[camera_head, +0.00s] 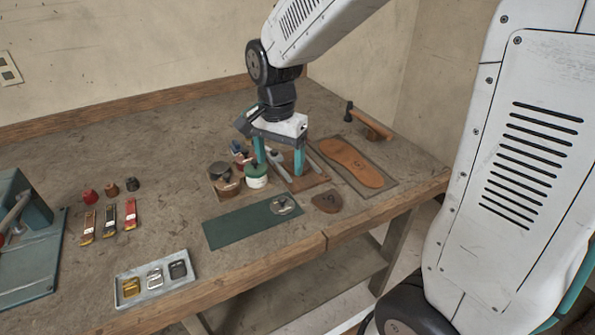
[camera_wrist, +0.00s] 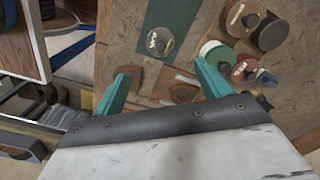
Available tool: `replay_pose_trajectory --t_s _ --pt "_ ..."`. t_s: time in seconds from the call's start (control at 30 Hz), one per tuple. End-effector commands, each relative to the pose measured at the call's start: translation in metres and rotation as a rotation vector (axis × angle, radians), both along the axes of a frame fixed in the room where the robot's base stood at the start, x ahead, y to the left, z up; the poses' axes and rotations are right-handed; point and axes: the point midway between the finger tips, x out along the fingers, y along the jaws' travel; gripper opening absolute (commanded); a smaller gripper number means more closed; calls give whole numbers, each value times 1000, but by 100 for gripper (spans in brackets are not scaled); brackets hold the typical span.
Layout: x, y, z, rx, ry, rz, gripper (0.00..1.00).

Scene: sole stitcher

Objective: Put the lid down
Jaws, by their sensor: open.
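A round grey lid (camera_head: 285,204) with a small raised grip lies near the right end of the dark green mat (camera_head: 235,226). The lid also shows in the wrist view (camera_wrist: 160,42), flat on the mat. My gripper (camera_head: 279,162) points down over the bench, behind the lid and to the right of the round tins. Its two teal fingers are apart with nothing seen between them; they also show in the wrist view (camera_wrist: 165,70). A green and white tin (camera_head: 256,176) stands near the left finger. A brown tin (camera_head: 227,186) stands left of it.
Shoe sole pieces (camera_head: 350,162) lie on a board at right, with a hammer (camera_head: 368,121) behind. A brown leather piece (camera_head: 327,202) lies near the front edge. A metal tray (camera_head: 155,280) holds buckles. A green machine (camera_head: 28,240) stands far left. The back-left bench is clear.

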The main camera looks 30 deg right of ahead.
Motion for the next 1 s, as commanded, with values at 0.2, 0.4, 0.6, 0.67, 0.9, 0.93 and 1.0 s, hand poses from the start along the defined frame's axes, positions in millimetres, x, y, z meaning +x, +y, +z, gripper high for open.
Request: replay_pose_trajectory --t_s 0.2,0.4,0.6,0.67,0.9,0.93,1.0 --pt "-22 -5 21 0 -18 96 76" --pt "-95 -19 64 -10 -61 412 76" --pt "-170 -28 82 -34 -91 739 76" --pt "-187 -30 83 -41 -97 815 76" --pt "-219 -32 82 -56 -105 972 76" --pt "-220 -33 81 -56 -105 977 76" --pt "-220 -33 81 -57 -104 982 76"
